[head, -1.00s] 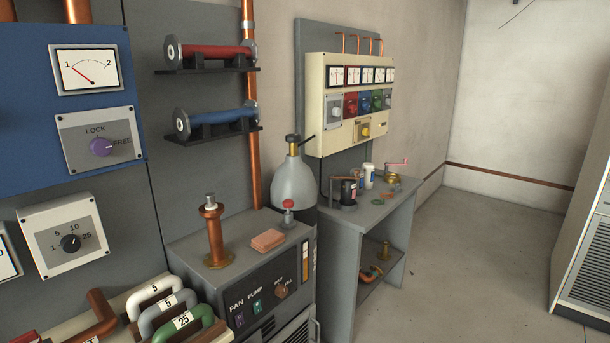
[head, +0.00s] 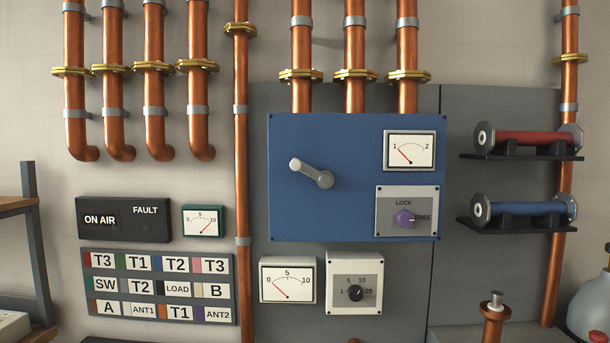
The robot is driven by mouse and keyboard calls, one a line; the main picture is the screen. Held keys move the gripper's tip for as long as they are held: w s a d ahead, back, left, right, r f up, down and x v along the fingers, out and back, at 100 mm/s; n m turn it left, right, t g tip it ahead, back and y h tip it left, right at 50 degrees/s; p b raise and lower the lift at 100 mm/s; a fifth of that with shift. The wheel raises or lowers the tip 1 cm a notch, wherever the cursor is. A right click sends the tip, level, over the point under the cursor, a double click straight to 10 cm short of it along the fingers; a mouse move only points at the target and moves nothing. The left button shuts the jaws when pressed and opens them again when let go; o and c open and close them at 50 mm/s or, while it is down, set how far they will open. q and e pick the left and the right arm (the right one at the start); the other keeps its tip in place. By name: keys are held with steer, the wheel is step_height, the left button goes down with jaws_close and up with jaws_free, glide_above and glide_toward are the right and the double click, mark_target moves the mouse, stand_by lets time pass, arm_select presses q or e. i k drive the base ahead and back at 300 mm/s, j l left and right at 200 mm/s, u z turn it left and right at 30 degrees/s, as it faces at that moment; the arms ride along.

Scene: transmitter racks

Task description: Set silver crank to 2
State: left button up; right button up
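The silver crank (head: 312,174) is mounted on the blue panel (head: 290,220) on the wall. Its arm points up and left from its hub. The gauge (head: 409,150) at the panel's upper right is marked 1 and 2, and its red needle lies toward the 1 side. Below it, a purple LOCK/FREE knob (head: 404,218) sits on a grey plate; its pointer appears turned toward FREE. Neither of my grippers is in view.
Copper pipes (head: 301,45) run down to the panel's top. A 0–10 meter (head: 287,280) and a black selector knob (head: 355,293) are below. Red and blue cylinders (head: 520,210) sit on shelves at right. A label board (head: 160,287) and ON AIR sign (head: 123,219) are at left.

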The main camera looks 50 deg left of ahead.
mark_target(296, 165)
steer(key=u, duration=1.5)
